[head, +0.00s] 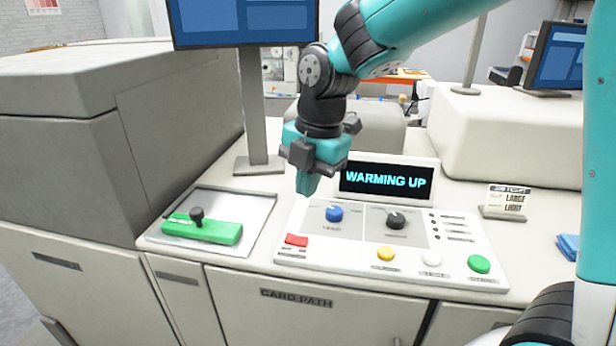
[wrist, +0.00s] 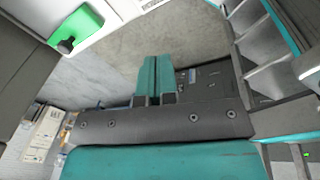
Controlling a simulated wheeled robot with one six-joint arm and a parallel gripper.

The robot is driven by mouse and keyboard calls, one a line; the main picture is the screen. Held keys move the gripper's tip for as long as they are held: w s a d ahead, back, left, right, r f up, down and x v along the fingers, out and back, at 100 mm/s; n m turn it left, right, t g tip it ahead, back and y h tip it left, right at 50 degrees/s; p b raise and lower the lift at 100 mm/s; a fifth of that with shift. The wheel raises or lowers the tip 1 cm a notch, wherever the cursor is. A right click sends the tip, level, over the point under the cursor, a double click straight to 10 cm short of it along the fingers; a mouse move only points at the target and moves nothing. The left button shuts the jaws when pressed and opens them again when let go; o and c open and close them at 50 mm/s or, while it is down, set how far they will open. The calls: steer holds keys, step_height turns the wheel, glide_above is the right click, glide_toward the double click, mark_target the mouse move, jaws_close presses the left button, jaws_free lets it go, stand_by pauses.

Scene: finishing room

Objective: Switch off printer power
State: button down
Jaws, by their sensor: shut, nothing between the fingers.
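The printer's control panel (head: 350,255) is a white sloped console with a display (head: 385,182) that reads "WARMING UP". A small red switch (head: 296,240) sits at its left front; its label is too small to read. A blue knob (head: 334,213), a black knob (head: 395,219), and yellow (head: 386,253), white (head: 432,257) and green (head: 479,264) buttons are on it too. My gripper (head: 306,186) is shut and empty, pointing down above the panel's back left, apart from the red switch. In the wrist view its teal fingers (wrist: 157,78) are together; the red switch is not visible there.
A green block with a black knob (head: 205,229) lies on a tray left of the panel; the block also shows in the wrist view (wrist: 82,26). A monitor on a post (head: 253,110) stands behind. A job ticket (head: 507,199) stands at right. A grey cabinet (head: 110,130) is at left.

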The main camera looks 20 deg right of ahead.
steer(key=s+a+f+m+y+b, duration=0.1)
steer(key=s+a+f+m+b, duration=0.1)
steer(key=s+m, duration=0.7)
steer(key=s+a+f+m+y+b, duration=0.1)
steer(key=s+a+f+m+b, duration=0.1)
steer(key=s+m, duration=0.7)
steer(key=shift+s+a+g+y, duration=0.3)
steer(key=shift+s+a+g, duration=0.1)
steer(key=shift+s, duration=0.1)
steer(key=shift+d, duration=0.2)
